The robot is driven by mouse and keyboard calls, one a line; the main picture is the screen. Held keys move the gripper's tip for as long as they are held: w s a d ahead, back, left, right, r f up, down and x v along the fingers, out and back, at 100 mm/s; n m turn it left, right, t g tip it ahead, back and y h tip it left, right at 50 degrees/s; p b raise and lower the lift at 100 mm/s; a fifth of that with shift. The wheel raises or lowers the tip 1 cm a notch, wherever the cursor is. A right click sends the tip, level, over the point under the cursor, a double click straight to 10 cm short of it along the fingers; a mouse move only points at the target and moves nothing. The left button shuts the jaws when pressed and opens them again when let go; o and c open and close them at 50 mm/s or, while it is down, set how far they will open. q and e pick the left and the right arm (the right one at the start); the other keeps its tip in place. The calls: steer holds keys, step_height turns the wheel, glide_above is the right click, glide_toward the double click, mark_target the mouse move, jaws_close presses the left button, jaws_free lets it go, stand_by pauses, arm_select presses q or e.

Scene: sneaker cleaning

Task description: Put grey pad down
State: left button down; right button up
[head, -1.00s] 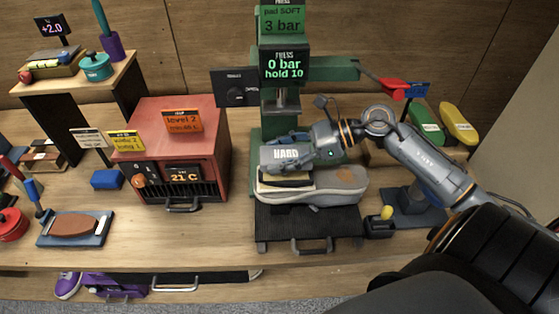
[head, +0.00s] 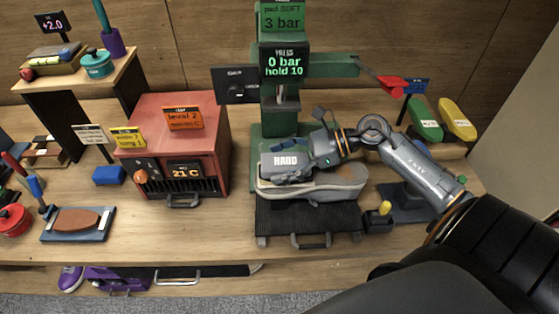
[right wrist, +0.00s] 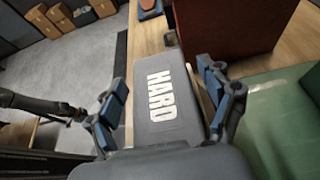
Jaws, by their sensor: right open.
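The grey pad (head: 285,160), marked HARD, lies at the left end of a grey shoe (head: 325,185) under the green press (head: 277,120). In the right wrist view the pad (right wrist: 165,95) lies between the blue-padded fingers of my right gripper (right wrist: 163,88), with gaps at its sides. That gripper (head: 298,160) is open and low over the shoe in the head view. The pad's underside is hidden, so its exact contact with the shoe cannot be told. What looks like my left gripper (right wrist: 72,112) shows small at the left of the right wrist view; its fingers are unclear.
A black ribbed tray (head: 305,218) with a handle is under the shoe. A red oven (head: 180,125) stands to the left. Green and yellow pads (head: 440,118) stand at the back right. Bare table lies between the oven and tray.

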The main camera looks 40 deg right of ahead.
mark_target(309, 160)
steer(key=shift+d+r, duration=0.1)
steer(key=shift+r, duration=0.05)
steer(key=b+v, duration=0.2)
steer(key=v, duration=0.4)
steer(key=shift+s+d, duration=0.1)
steer(key=shift+s+d+r+b, duration=0.25)
steer(key=shift+d+r+b, duration=0.05)
steer(key=shift+d, duration=0.1)
